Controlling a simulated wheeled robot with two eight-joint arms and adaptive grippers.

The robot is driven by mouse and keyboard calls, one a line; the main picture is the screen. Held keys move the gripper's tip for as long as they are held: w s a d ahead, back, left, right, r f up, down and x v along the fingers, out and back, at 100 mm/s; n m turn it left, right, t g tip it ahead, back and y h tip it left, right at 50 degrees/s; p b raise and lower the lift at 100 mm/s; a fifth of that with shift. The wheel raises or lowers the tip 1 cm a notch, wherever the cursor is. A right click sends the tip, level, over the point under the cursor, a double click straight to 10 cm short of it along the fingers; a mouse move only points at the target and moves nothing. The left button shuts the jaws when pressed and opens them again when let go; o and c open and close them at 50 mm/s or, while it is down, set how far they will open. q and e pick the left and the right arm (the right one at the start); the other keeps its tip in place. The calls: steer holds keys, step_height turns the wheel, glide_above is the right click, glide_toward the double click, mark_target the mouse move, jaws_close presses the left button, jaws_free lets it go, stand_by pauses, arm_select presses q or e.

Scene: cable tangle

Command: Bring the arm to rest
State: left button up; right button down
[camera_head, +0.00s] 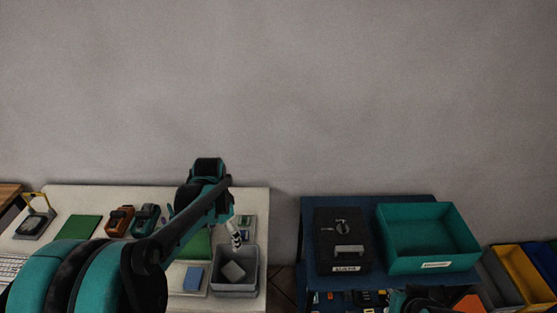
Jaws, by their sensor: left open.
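My left arm (185,238) comes in from the lower left and reaches over the white table. Its left gripper (237,240) points down and is open, above the back edge of a grey bin (236,291). A grey block (233,271) lies in the bin, apart from the gripper. My right gripper does not show; a dark and teal part at the bottom edge looks like my right arm.
The white table (255,200) also holds a green mat (78,227), an orange tool (120,220) and a blue block (193,278). A gap separates it from a blue table with a black box (343,240) and a teal tray (428,267). Yellow and grey bins stand far right.

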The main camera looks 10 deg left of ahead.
arm_select(q)
steer(key=s+d+f+n+t+b, duration=0.1)
steer(key=s+d+n+t+b, duration=0.4)
steer(key=s+d, duration=0.5)
steer(key=s+t+b, duration=0.1)
steer(key=t+b, duration=0.1)
steer(key=shift+d+f+n+b, duration=0.35)
steer(key=shift+f+n, duration=0.05)
steer(key=shift+a, duration=0.1)
